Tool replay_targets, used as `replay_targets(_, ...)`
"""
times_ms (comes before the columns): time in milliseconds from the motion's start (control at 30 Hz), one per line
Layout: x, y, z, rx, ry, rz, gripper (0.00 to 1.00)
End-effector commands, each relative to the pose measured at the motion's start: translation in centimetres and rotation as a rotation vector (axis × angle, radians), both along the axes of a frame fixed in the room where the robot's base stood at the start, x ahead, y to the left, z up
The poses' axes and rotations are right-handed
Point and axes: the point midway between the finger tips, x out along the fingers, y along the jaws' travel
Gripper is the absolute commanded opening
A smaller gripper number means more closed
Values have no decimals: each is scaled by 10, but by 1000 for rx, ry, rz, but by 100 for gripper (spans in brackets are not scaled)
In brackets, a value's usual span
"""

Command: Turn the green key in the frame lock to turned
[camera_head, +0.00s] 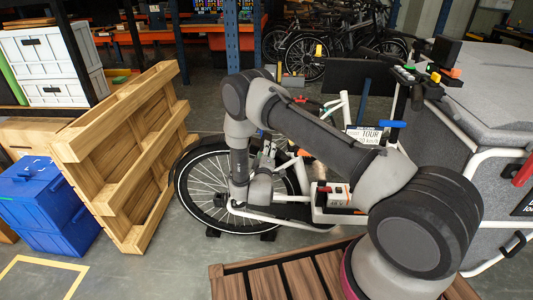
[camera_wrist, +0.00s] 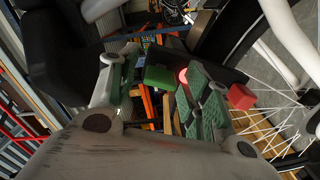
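In the wrist view my gripper (camera_wrist: 158,92) is open, with one finger on each side of the view and green pads on the fingers. The green key (camera_wrist: 159,77), a small green block, shows between the fingertips; I cannot tell whether either finger touches it. A dark part, perhaps the frame lock, lies behind it near the bike wheel. The key's turn angle is not clear. In the head view my arm reaches down beside the rear wheel (camera_head: 184,204) of a white bike, and the lock and key cannot be made out.
A red block (camera_wrist: 241,96) and a pinkish round piece sit right of the key, near the white spokes. A wooden pallet (camera_head: 128,150) leans left of the wheel, beside blue crates (camera_head: 38,200). A grey cargo box (camera_head: 490,95) stands right. A slatted wooden platform (camera_head: 285,278) lies in front.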

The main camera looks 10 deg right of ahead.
Motion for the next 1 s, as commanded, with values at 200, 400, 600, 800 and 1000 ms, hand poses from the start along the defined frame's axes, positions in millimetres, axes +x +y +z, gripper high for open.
replay_targets(200,0,0,0,0,0,0,4)
replay_targets(400,0,0,0,5,-1,0,4)
replay_targets(600,0,0,0,51,-16,0,4)
replay_targets(800,0,0,0,167,-52,1,4)
replay_targets(1000,-1,0,0,336,-107,1,4)
